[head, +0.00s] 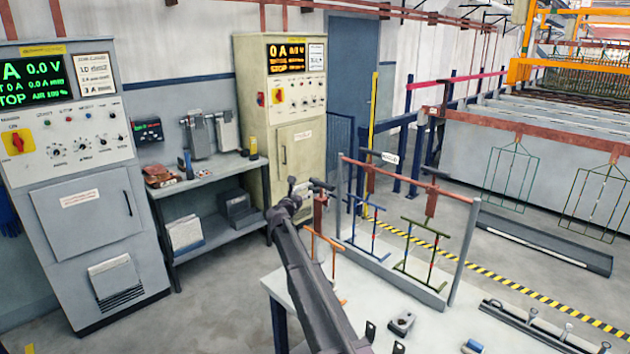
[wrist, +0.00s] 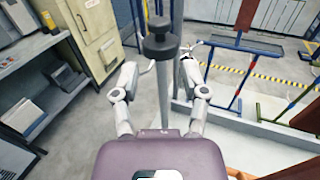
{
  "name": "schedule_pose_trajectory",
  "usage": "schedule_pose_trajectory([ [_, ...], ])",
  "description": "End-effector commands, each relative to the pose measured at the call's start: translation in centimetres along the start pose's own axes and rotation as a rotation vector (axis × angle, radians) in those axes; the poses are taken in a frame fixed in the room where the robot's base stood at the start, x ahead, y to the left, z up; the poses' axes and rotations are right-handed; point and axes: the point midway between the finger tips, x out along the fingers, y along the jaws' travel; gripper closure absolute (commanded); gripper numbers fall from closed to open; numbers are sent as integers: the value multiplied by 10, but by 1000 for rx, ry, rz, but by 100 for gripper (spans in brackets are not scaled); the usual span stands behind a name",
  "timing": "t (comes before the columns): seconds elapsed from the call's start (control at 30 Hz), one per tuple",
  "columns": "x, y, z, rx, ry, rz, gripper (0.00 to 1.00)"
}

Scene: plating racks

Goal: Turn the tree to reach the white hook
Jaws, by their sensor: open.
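In the wrist view, an upright grey post (wrist: 163,92) with a black knob (wrist: 160,40) on top stands between the two fingers of my gripper (wrist: 167,66). It looks like the tree's stem. The fingers are apart, one on each side of it, and I cannot tell whether either touches it. Thin pale pieces show beside the fingertips; I cannot tell whether one is the white hook. In the head view my gripper (head: 303,187) is at the table's far left corner, small and partly hidden by my arm, so the post is not clear there.
A grey frame (head: 455,255) on the white table (head: 375,325) holds a blue rack (head: 352,225) and an olive rack (head: 432,252). An orange rack (head: 312,245) hangs close to my arm. Cabinets and a shelf (head: 215,170) stand behind. Clamps lie at the table's front.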

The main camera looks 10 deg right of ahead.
Motion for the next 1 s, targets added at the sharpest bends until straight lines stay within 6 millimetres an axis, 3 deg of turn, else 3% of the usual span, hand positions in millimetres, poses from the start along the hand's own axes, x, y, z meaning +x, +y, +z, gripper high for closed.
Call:
schedule_pose_trajectory([
  [0.27, 21, 2, 0, 1, 0, 0, 43],
  [1.0, 123, 4, 0, 1, 1, 2, 43],
])
